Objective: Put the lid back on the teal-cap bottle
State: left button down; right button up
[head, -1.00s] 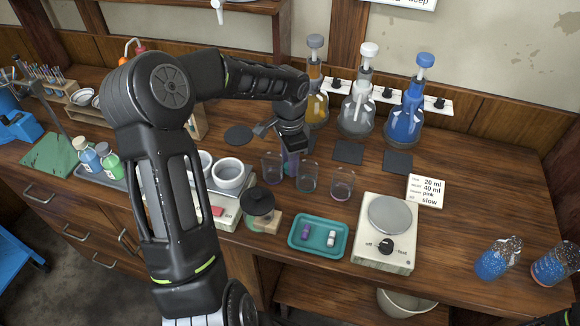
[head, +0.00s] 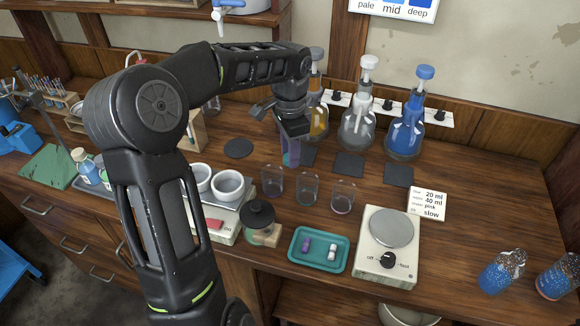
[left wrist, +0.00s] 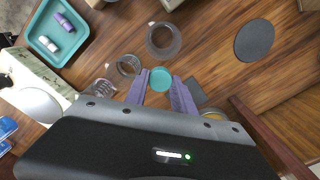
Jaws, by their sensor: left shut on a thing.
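My left gripper (head: 291,152) is shut on a teal round cap (head: 290,159), above the bench behind the left beaker. In the left wrist view the purple fingers (left wrist: 160,90) hold the teal disc (left wrist: 161,79) between their tips. I cannot tell if anything hangs below the cap. Small bottles (head: 86,168) stand on the tray at the left, partly hidden behind my arm. I cannot make out which bottle is the teal-cap one. My right gripper is not in view.
Several beakers (head: 308,188) stand in front of the gripper. Flasks with yellow, clear and blue contents (head: 404,130) stand behind. A teal tray (head: 319,262) holds two small vials. A stirrer plate (head: 390,228) is at the right. Dark mats (head: 348,164) lie empty.

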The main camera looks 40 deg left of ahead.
pick_arm(q)
jog(key=shift+r, duration=0.9)
